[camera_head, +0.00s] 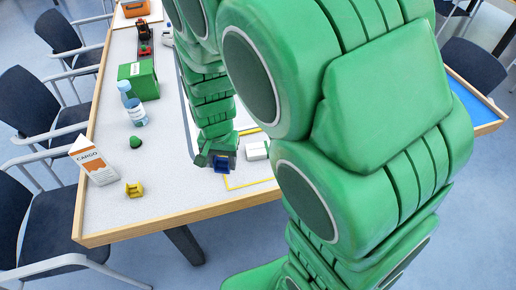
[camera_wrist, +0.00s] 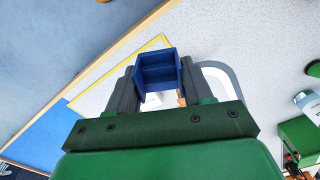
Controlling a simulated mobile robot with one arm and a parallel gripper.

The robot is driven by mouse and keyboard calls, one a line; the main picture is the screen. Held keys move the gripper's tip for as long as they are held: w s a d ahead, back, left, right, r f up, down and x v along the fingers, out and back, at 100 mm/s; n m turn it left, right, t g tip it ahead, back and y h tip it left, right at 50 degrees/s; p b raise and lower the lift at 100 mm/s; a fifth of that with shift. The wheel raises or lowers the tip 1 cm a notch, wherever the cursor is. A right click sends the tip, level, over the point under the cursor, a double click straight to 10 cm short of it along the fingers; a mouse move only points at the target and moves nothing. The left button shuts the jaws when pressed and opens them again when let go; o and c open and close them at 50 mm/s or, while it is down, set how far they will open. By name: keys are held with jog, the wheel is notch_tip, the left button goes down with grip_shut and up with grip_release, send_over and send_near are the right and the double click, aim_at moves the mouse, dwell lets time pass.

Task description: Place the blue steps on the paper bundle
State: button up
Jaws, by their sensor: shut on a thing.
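The blue steps (camera_head: 222,167) are a small dark blue stepped block. My gripper (camera_head: 221,160) is shut on them and holds them over the table. In the wrist view the blue steps (camera_wrist: 157,65) sit between the two dark fingers of my gripper (camera_wrist: 157,80). A small white block, apparently the paper bundle (camera_head: 255,151), lies on the table just right of my gripper in the head view, inside a yellow outline. In the wrist view a white thing (camera_wrist: 152,101) shows partly below the steps, mostly hidden by my gripper. The steps appear apart from the white block.
A CARGO carton (camera_head: 93,160), a yellow block (camera_head: 134,189), a green dome (camera_head: 135,142), bottles (camera_head: 137,113) and a green box (camera_head: 141,79) stand on the left side of the table. Chairs line the left edge. My arm hides much of the table's right side.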

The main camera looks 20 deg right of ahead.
jog(key=s+d+r+m, duration=0.15)
jog(key=d+m, duration=0.25)
jog(key=d, duration=0.9)
send_over(259, 148)
jog(key=s, duration=0.1)
jog(key=f, duration=0.8)
jog(key=shift+s+f, duration=0.15)
jog(key=shift+s, duration=0.05)
jog(key=shift+w+f, duration=0.35)
jog(key=shift+w, duration=0.1)
jog(key=shift+w+f, duration=0.2)
jog(key=shift+f, duration=1.65)
jog(key=shift+f, duration=0.1)
jog(key=o, duration=1)
